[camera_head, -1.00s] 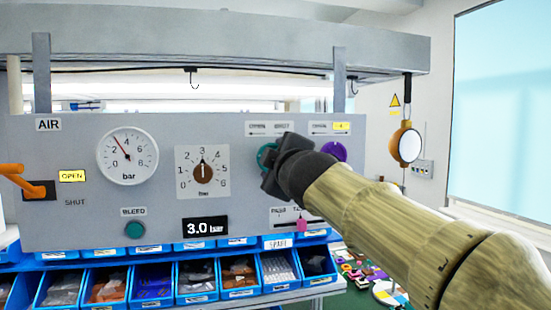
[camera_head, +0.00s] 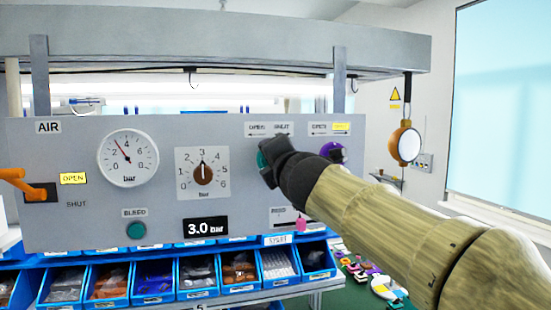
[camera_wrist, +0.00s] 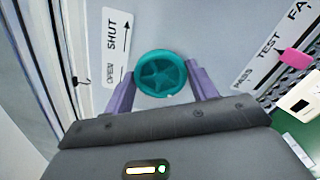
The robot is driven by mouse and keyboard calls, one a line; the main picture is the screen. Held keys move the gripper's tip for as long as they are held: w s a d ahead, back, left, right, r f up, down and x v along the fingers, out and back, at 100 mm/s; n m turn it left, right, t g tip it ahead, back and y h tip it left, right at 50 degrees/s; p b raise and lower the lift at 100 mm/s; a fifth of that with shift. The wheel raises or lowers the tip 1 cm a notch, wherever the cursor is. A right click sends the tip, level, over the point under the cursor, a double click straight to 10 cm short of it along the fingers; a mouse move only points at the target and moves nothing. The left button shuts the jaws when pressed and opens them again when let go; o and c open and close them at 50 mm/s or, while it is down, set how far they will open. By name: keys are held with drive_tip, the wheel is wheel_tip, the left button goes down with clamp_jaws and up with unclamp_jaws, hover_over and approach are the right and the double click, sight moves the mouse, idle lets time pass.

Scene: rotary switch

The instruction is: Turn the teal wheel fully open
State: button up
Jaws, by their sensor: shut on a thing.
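The teal wheel (camera_wrist: 161,74) is a round handwheel with a star-shaped face on the grey panel. In the wrist view the two purple fingers of my gripper (camera_wrist: 161,92) stand on either side of its lower half, shut on it. In the head view only the left edge of the wheel (camera_head: 262,160) shows; my dark gripper (camera_head: 274,163) hides the rest. A label with OPEN, SHUT and an arrow (camera_wrist: 116,48) is beside the wheel.
A purple wheel (camera_head: 334,152) is close to the right of my gripper. A pink slider (camera_head: 301,223) is below. Blue bins (camera_head: 160,280) line the bottom.

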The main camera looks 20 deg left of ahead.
drive_tip(key=shift+f+n+p, duration=0.1)
drive_tip(key=shift+n+p, duration=0.6)
drive_tip(key=shift+n, duration=4.2)
drive_tip(key=o, duration=1)
